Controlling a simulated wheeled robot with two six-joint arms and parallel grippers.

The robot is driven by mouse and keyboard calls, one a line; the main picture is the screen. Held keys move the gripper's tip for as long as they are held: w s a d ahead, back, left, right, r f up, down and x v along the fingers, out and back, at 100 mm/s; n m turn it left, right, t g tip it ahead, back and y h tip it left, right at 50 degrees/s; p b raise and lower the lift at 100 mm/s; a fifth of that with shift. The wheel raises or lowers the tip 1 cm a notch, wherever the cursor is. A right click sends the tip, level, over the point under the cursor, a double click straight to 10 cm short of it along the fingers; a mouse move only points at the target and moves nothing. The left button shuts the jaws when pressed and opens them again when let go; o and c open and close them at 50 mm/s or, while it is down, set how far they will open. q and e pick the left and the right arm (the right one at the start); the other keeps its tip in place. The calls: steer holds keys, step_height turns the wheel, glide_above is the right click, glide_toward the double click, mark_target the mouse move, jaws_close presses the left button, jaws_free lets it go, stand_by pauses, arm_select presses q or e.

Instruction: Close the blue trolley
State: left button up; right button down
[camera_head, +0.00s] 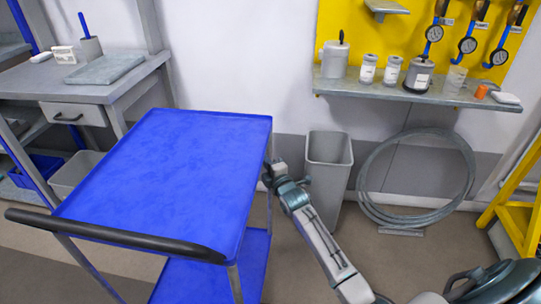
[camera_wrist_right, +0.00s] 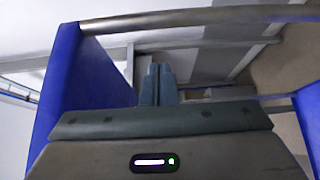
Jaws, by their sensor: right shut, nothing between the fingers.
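The blue trolley (camera_head: 165,165) stands in the middle left of the head view, with a flat, empty top and a black handle (camera_head: 115,236) along its near end. Part of a lower blue shelf shows under the top. My right gripper (camera_head: 268,165) is at the trolley's right side, close to the top's edge; I cannot tell whether it touches. In the right wrist view its fingers (camera_wrist_right: 157,85) are together with nothing between them. Blue panels (camera_wrist_right: 52,90) show at both sides there, with a grey bar across the top. My left gripper is not in view.
A grey bin (camera_head: 328,165) stands right of my right gripper by the wall. A coiled hose (camera_head: 465,180) leans farther right. A workbench (camera_head: 90,92) with a drawer is at the left. A shelf (camera_head: 420,95) holds jars. A yellow frame (camera_head: 520,205) is at the right edge.

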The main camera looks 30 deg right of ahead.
mark_target(271, 155)
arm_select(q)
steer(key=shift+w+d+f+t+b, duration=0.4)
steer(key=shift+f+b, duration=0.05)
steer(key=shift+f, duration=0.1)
arm_select(e)
steer(key=shift+w+d, duration=1.5)
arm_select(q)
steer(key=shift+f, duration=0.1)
